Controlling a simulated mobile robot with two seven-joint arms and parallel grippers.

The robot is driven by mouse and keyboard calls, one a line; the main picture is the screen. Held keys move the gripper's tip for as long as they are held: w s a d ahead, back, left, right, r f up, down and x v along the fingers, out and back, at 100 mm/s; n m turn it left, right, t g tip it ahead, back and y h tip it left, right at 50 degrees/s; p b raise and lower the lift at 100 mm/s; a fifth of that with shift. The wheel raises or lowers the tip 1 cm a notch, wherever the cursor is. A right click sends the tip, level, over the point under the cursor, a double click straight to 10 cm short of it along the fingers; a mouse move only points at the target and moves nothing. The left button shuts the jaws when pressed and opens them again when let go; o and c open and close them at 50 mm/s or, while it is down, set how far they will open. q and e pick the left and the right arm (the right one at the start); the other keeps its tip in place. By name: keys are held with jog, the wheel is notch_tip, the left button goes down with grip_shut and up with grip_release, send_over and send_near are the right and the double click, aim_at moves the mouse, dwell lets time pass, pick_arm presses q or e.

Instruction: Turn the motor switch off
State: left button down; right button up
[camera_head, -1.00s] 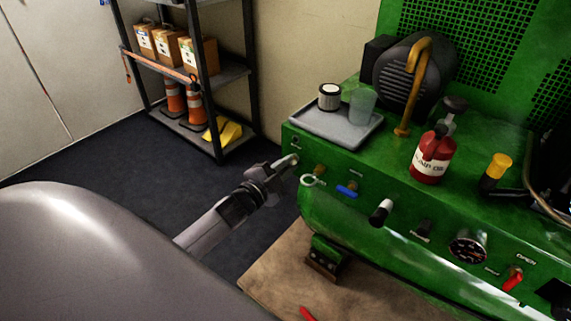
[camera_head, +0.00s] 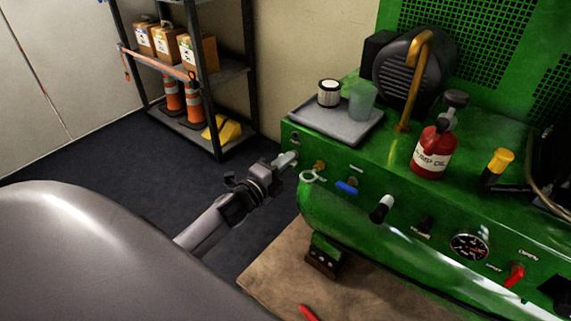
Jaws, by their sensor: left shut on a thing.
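The green machine's front panel (camera_head: 330,215) carries several controls. A small black switch (camera_head: 426,224) sits right of the black-and-white handle, over a blurred label that may read motor. My left gripper (camera_head: 288,158) is at the panel's upper left end, well left of that switch. Its fingers are closed together at the panel edge, close to a brass fitting (camera_head: 319,166). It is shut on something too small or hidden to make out. My right gripper is not in view.
A blue lever (camera_head: 346,187), a black-and-white handle (camera_head: 381,209), a gauge (camera_head: 469,246) and a red lever (camera_head: 515,275) line the panel. A grey tray (camera_head: 335,122) and red oil bottle (camera_head: 432,155) stand on top. A shelf (camera_head: 213,70) stands behind; dark floor is clear.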

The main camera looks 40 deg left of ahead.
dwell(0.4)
pick_arm(q)
jog(key=c, duration=1.1)
grip_release()
jog(key=shift+c, duration=0.2)
jog(key=s, duration=0.7)
jog(key=shift+a+p, duration=0.3)
jog(key=shift+p, duration=0.15)
jog(key=shift+s+d, duration=0.1)
jog(key=shift+s, duration=0.05)
jog(key=s+d+f+n+g, duration=0.3)
jog(key=s+d+f+n, duration=0.2)
jog(key=s+d+n, duration=0.25)
jog(key=s+d+f+n+g, duration=0.4)
jog(key=s+d+n, duration=0.2)
jog(key=s+n, duration=0.2)
notch_tip(320, 180, up, 14)
jog(key=s+n+p, duration=0.1)
jog(key=s+p, duration=0.1)
jog(key=p, duration=1.5)
jog(key=shift+s+d+g+h, duration=0.2)
jog(key=shift+d+g+h, duration=0.1)
jog(key=shift+d, duration=0.05)
